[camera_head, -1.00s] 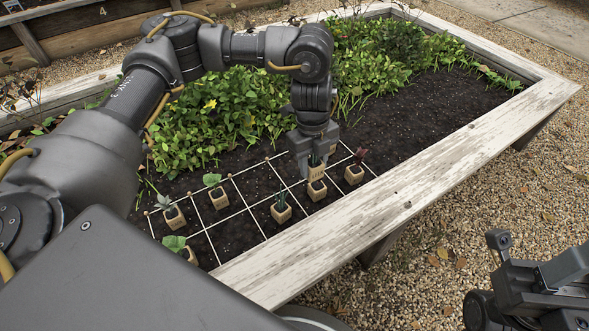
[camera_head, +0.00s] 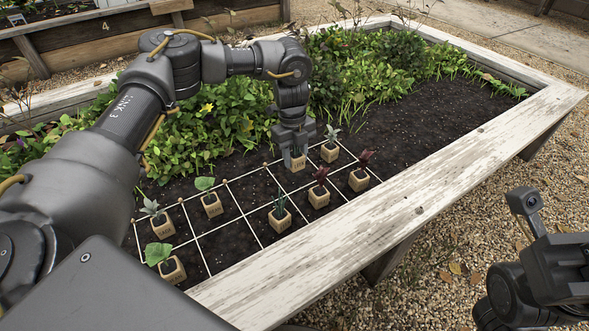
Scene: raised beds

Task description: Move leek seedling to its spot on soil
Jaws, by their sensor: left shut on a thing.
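My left gripper (camera_head: 294,157) points down over the back row of the white string grid. It is shut on a small tan pot (camera_head: 299,164) with dark lettering on its face, which I take to be the leek seedling. The plant in it is mostly hidden by the fingers. The pot is at or just above the dark soil (camera_head: 245,168); I cannot tell whether it touches. My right gripper (camera_head: 540,245) is partly in view at the lower right, outside the bed, and its jaws cannot be made out.
Other potted seedlings stand close by: a spiky grey-green one (camera_head: 330,151), a dark red one (camera_head: 319,196), another red one (camera_head: 359,180) and an upright green one (camera_head: 280,220). Leafy plants (camera_head: 215,125) fill the back. The white wooden rim (camera_head: 400,200) edges the bed.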

